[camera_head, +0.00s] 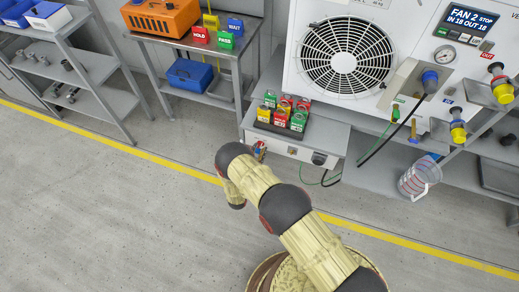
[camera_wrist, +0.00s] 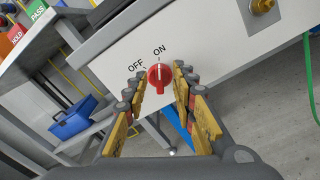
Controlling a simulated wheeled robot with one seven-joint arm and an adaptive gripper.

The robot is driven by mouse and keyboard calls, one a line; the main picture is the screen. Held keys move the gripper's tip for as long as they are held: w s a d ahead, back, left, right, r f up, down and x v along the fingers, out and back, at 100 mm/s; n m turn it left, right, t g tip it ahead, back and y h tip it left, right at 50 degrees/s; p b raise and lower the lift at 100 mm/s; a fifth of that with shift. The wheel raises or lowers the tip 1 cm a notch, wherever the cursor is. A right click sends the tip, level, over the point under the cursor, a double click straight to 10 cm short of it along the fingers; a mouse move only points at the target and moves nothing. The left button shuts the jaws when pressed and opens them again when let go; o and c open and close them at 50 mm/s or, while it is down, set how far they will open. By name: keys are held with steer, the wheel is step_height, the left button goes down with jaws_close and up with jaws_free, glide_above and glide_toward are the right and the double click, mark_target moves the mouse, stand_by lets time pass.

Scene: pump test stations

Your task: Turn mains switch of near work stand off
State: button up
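The mains switch is a round red knob (camera_wrist: 160,77) on the pale front panel (camera_wrist: 122,66) of the near work stand. Its white mark points up toward the ON label (camera_wrist: 159,50); the OFF label (camera_wrist: 135,67) is to the left. My gripper (camera_wrist: 161,83) is open, with one fingertip on each side of the knob. I cannot tell whether the fingers touch it. In the head view, the stand's front panel (camera_head: 284,151) shows past my arm, which largely hides my gripper and the knob.
Several coloured padlocks (camera_head: 281,117) stand on the stand, beside a large fan unit (camera_head: 343,56). A black socket (camera_head: 319,158) and a cable are right of the switch. A measuring jug (camera_head: 418,178) is on the lower shelf. The floor in front (camera_head: 110,210) is clear.

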steer(key=shift+x, duration=0.85)
steer(key=c, duration=0.3)
steer(key=c, duration=0.4)
jaws_close()
